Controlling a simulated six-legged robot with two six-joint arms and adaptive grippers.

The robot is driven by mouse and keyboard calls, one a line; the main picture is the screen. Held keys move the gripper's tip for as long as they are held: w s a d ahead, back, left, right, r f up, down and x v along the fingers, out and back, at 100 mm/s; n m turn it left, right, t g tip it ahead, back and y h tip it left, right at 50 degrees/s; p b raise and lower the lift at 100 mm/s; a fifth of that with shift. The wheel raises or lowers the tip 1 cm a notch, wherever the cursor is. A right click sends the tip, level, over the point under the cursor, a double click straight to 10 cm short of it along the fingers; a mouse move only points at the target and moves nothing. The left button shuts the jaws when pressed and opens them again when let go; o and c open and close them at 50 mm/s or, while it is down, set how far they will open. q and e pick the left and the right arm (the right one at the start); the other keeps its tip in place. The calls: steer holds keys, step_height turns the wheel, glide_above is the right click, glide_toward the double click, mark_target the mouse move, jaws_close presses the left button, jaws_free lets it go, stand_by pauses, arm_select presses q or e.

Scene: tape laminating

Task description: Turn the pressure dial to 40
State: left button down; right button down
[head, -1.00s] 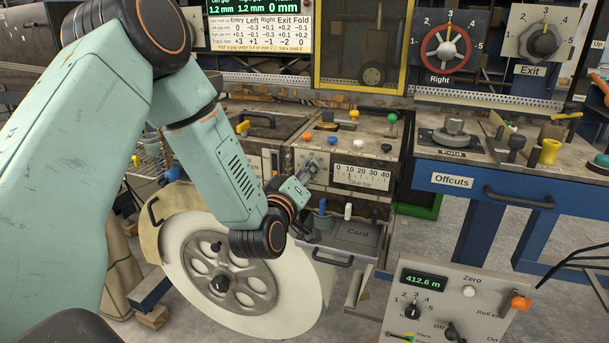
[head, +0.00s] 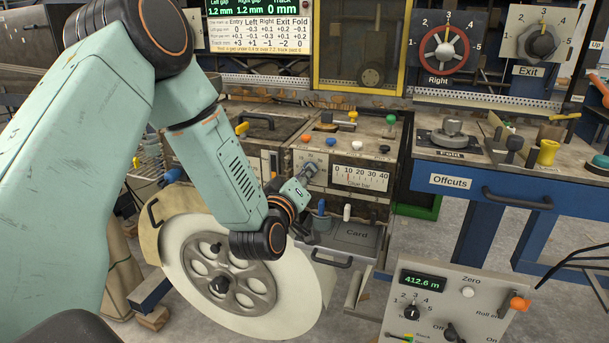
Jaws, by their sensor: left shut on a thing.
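The pressure gauge (head: 361,176), marked 0 to 40 and labelled "Glue bar", is a white strip on the front of the worn grey machine in the middle of the head view. Its thin red needle stands near 10. My left gripper (head: 307,174) is at the panel just left of the gauge. It is shut on the pressure dial, which its fingers mostly hide. The dial's own pointer cannot be made out. My right gripper is not in view.
Coloured knobs (head: 391,119) stand on the machine's top. A large white roll (head: 185,277) lies below my left arm. A "Card" drawer (head: 357,234) is under the gauge. A control box (head: 463,290) stands front right, and a blue Offcuts bench (head: 451,181) is at right.

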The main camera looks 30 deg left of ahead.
arm_select(q)
steer(key=m+p, duration=1.7)
steer(key=m, duration=0.9)
steer(key=shift+s+f, duration=0.1)
steer(key=shift+f, duration=0.05)
steer(key=shift+m, duration=0.4)
steer(key=c, duration=1.4)
jaws_free()
steer(key=shift+c, duration=0.2)
steer(key=v, duration=1.2)
